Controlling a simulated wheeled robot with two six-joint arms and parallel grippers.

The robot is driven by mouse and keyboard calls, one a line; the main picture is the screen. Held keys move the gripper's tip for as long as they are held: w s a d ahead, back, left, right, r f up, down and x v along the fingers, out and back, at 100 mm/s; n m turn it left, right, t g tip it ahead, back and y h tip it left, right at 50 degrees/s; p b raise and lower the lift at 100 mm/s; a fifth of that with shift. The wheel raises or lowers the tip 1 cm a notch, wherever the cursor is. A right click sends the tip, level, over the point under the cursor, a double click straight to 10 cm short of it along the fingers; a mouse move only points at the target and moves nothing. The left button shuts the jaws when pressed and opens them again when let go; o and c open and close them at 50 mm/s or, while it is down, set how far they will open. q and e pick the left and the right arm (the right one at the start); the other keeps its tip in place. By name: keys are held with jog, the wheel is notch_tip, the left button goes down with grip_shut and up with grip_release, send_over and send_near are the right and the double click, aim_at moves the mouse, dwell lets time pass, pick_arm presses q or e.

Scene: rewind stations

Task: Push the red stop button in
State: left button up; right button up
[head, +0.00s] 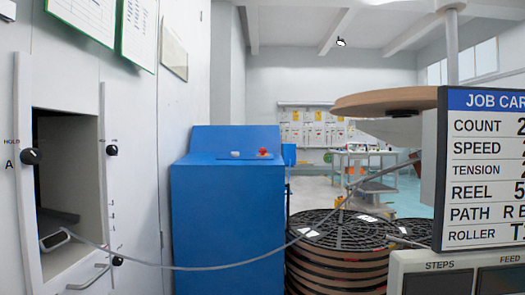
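A small red button (263,152) sits on the top of the blue cabinet (228,220), toward its right side. It is small in the head view, and I cannot tell whether it is pressed in. A pale flat piece (235,154) lies to its left on the same top. Neither of my grippers shows in the head view.
A white panel at left has an opening (70,160), black knobs (31,156) and a handle (88,279). A grey strand (200,268) runs from the opening across the cabinet's front toward stacked reels (340,235). A job card (485,165) stands at right.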

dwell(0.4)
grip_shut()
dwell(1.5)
